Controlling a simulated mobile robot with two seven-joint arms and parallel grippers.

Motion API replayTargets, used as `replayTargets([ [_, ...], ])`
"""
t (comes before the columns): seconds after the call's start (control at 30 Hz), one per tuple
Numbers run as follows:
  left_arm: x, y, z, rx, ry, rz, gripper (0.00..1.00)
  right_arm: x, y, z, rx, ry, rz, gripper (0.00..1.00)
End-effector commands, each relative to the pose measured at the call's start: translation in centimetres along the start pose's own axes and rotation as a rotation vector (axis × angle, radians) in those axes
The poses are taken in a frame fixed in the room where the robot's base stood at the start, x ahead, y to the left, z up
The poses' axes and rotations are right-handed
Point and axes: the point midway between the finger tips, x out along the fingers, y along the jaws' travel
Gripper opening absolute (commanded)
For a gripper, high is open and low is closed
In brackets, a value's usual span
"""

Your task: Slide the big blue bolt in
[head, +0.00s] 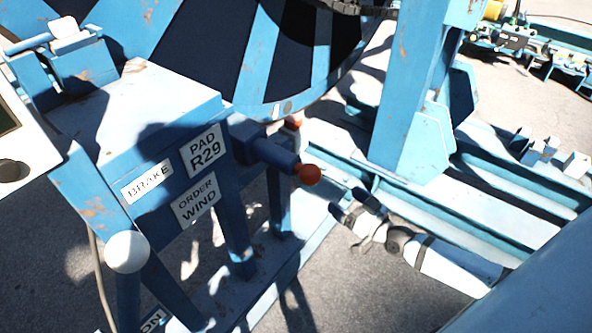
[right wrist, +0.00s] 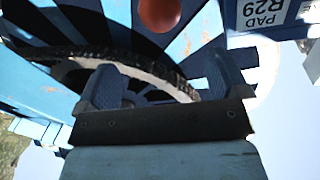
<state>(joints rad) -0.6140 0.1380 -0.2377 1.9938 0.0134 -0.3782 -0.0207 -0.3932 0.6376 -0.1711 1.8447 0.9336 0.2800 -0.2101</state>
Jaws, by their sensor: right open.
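The big blue bolt (head: 275,153) sticks out sideways from the blue stand beside the PAD R29 label and ends in a red-orange ball knob (head: 308,174). My right gripper (head: 353,208) is open and empty, a little right of and below the knob, apart from it. In the right wrist view the red knob (right wrist: 160,12) shows at the top edge, beyond the spread fingers (right wrist: 163,82). How deep the bolt sits inside its housing is hidden. My left gripper is not in view.
The blue stand (head: 140,125) carries BRAKE and ORDER WIND labels. A white ball-topped lever (head: 126,252) stands at its front. The large blue-and-black reel (head: 235,45) is behind. A blue post (head: 415,90) and frame rails (head: 480,215) lie to the right.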

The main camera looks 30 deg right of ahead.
Motion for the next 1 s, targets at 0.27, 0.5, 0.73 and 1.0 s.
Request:
replayTargets([
  [0.27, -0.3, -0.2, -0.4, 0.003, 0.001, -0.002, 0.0, 4.6, -0.1, -0.2, 0.001, 0.003, -0.001, 0.93],
  [0.5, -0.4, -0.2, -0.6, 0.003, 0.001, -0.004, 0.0, 9.5, -0.1, -0.1, 0.0, 0.001, -0.001, 0.93],
  [0.73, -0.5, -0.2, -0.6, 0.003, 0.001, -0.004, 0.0, 12.6, -0.1, -0.1, -0.001, 0.0, -0.001, 0.93],
  [1.0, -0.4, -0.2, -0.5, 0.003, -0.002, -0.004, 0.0, 13.4, -0.1, 0.0, -0.001, -0.001, -0.001, 0.93],
])
